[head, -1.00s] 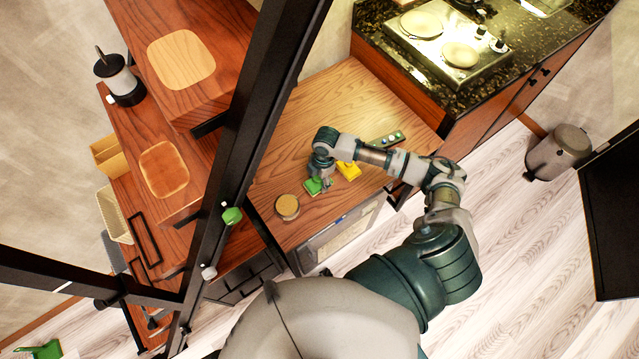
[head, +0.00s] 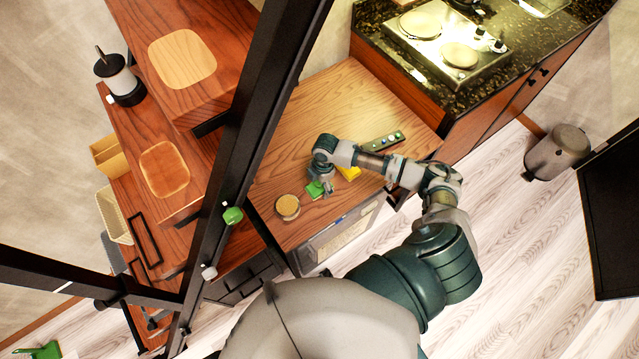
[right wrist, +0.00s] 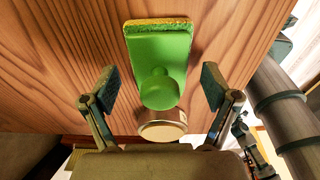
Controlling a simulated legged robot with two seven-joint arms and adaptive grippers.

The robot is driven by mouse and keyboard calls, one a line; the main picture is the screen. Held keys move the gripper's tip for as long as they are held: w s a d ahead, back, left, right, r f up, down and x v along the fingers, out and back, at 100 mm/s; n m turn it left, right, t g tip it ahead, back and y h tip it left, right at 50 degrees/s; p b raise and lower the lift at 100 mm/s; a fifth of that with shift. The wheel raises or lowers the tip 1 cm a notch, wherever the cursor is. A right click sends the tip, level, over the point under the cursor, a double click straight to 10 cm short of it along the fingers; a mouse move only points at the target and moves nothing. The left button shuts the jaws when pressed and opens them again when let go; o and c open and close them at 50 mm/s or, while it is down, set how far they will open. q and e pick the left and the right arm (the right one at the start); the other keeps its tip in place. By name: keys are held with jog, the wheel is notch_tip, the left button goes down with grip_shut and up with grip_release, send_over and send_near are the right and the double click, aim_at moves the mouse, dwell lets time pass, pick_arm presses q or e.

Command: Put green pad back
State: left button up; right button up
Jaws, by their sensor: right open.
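The green pad (head: 315,190) lies on the wooden counter near its front edge. In the right wrist view the green pad (right wrist: 160,45) has a round green knob and a yellow sponge layer along its far edge. My right gripper (head: 327,187) is low over the counter, beside the pad in the head view. In the right wrist view the fingers of my right gripper (right wrist: 158,88) are spread apart, with the pad's knob between and nothing gripped. Whether a finger touches the pad cannot be told. My left gripper is not in view.
A round jar (head: 287,206) stands left of the pad; a yellow object (head: 348,173) lies to its right, partly hidden by my arm. A strip with buttons (head: 384,141) lies farther back. A black post (head: 262,110) stands left of the counter (head: 320,95). The back counter area is clear.

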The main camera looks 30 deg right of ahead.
jog(key=r, duration=0.3)
jog(key=d+r, duration=0.1)
jog(key=r, duration=0.6)
jog(key=shift+d+r+p, duration=0.3)
jog(key=shift+d, duration=0.05)
jog(key=shift+r, duration=0.6)
